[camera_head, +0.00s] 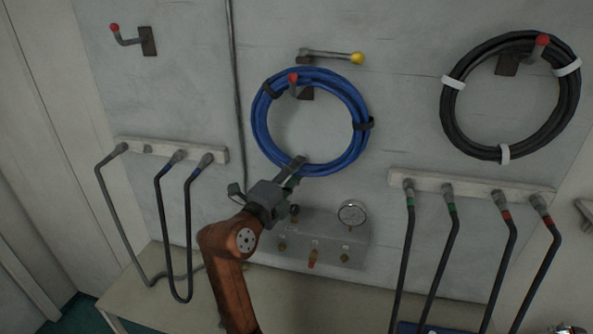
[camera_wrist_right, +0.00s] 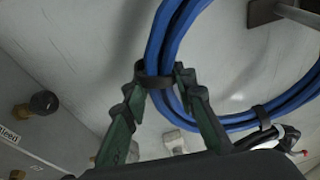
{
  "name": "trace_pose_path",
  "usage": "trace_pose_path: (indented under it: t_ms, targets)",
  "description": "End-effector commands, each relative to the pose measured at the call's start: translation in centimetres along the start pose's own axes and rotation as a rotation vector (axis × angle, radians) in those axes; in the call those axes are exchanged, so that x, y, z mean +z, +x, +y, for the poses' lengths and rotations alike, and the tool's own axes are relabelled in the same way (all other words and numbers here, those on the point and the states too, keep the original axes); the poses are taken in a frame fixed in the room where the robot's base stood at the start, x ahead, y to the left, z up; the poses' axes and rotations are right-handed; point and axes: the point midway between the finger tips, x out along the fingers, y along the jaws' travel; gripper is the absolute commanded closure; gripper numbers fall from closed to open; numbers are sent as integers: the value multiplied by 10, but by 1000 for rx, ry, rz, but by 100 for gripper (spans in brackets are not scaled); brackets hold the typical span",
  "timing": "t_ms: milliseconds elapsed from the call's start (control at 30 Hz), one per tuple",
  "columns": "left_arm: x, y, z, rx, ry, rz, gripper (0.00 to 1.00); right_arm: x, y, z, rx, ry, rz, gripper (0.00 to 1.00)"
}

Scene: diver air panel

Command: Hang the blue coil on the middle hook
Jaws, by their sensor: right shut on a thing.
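The blue coil (camera_head: 362,105) is up against the wall panel, a ring with black straps. The middle hook (camera_head: 293,78), red-tipped on a brown plate, shows at the coil's top, its tip in front of the upper strands. I cannot tell whether the coil's weight rests on it. My right gripper (camera_head: 298,165) is shut on the coil's bottom. In the right wrist view, the fingers (camera_wrist_right: 161,76) stand on either side of the blue strands (camera_wrist_right: 172,30) at a black strap. My left gripper is not in view.
A yellow-knobbed lever (camera_head: 332,55) sits just above the coil. A black coil (camera_head: 447,110) hangs on the right hook; the left hook (camera_head: 127,38) is empty. A gauge box (camera_head: 322,240) is below, with hose racks (camera_head: 215,153) (camera_head: 470,189) at both sides.

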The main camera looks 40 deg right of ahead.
Motion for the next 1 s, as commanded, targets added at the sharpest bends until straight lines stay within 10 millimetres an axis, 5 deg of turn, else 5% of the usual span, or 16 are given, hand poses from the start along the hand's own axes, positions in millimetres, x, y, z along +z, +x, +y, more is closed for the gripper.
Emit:
trace_pose_path:
  t_ms: [467, 500, 800, 1000]
  targets:
    - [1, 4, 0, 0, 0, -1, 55, 0, -1, 2, -6, 2, -1, 100]
    - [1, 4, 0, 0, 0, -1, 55, 0, -1, 2, -6, 1, -1, 74]
    - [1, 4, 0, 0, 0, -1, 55, -1, 0, 3, -2, 1, 1, 54]
    - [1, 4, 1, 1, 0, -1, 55, -1, 0, 4, -1, 1, 1, 54]
